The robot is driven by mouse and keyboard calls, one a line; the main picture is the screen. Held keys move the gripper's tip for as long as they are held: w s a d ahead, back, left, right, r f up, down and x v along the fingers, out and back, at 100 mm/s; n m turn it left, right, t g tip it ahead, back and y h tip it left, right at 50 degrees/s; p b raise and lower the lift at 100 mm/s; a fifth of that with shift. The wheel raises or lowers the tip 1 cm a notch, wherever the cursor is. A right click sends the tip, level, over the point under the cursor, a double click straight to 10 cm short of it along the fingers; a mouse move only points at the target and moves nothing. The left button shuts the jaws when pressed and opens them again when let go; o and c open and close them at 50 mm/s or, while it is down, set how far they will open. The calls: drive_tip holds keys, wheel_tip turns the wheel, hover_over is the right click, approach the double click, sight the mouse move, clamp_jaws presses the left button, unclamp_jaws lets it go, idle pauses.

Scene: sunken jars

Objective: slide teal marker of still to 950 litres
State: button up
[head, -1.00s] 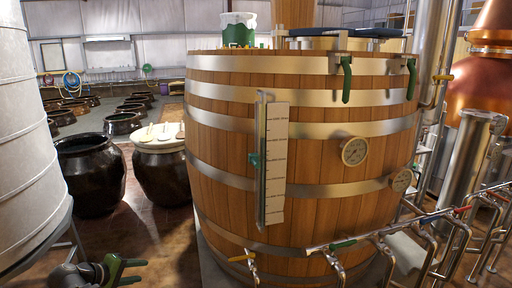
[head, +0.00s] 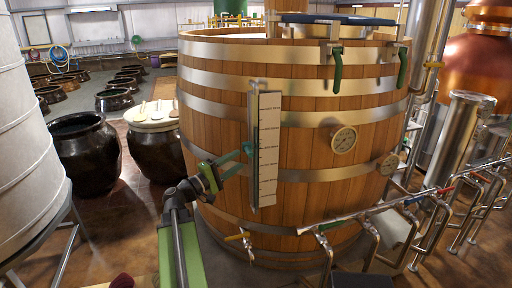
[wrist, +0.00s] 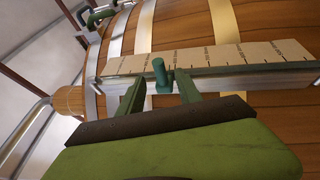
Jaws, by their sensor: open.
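The teal marker (head: 248,148) sits on a metal rail (head: 254,180) beside a pale scale strip (head: 268,150) on the front of the wooden still (head: 215,130). The marker is around mid-height on the strip; its printed figures are too small to read. In the wrist view the marker (wrist: 159,72) shows as a teal peg on the rail, with the scale behind it. My gripper (head: 240,160) is open at the rail. In the wrist view my gripper (wrist: 159,82) has one green finger on each side of the marker, with no clear grip on it.
A pipe with several taps (head: 380,210) runs across the lower right. Two dials (head: 344,139) are on the still right of the scale. Dark jars (head: 85,155) stand at left, near a pale tank (head: 30,110). Floor shows between the jars and still.

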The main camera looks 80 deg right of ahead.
sight(249, 151)
drive_tip(key=p+x, duration=0.1)
drive_tip(key=x, duration=0.8)
drive_tip(key=shift+s+d+r, duration=0.15)
drive_tip(key=shift+s+d, duration=0.05)
drive_tip(key=shift+d, duration=0.1)
drive_tip(key=shift+c, duration=0.4)
clamp_jaws()
idle(0.4)
